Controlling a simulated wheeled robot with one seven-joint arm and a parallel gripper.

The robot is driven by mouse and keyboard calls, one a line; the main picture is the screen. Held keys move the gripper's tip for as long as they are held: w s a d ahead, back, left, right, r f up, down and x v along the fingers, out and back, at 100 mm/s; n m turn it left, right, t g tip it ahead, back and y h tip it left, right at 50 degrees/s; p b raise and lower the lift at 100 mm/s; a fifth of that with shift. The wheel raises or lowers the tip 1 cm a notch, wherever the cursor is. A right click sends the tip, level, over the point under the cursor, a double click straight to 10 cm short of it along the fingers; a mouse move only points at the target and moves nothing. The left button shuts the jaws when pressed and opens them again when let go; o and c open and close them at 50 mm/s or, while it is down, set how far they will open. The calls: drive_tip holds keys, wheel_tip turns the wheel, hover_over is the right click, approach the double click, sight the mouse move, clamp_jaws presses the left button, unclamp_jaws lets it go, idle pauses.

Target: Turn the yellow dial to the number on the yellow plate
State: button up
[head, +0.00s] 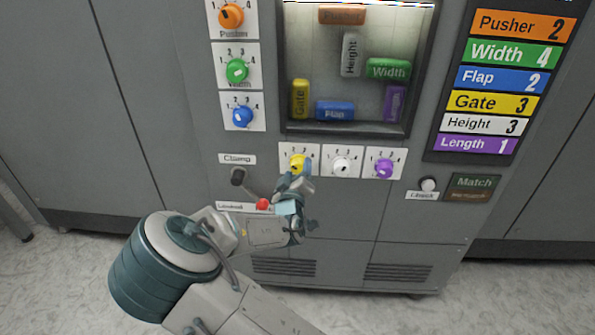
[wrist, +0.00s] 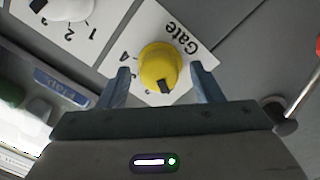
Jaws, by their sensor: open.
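The yellow dial (head: 297,163) sits on a white plate in the lower row of the machine front, its lower part hidden by my gripper in the head view. In the wrist view the yellow dial (wrist: 161,69) is round with a dark pointer mark, beside the word Gate. Which number the mark points at I cannot tell. The yellow plate (head: 492,103) reads Gate 3. My gripper (wrist: 160,85) is open, with one finger on each side of the dial; I cannot tell whether they touch it. It also shows in the head view (head: 294,183).
A white dial (head: 342,165) and a purple dial (head: 384,168) stand to the right. Orange, green and blue dials (head: 242,117) stand up the left. The clamp lever (head: 238,176) and a red button (head: 262,204) are close at left of my gripper. A glass window (head: 300,70) is above.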

drive_tip(key=shift+w, duration=0.4)
drive_tip(key=c, duration=1)
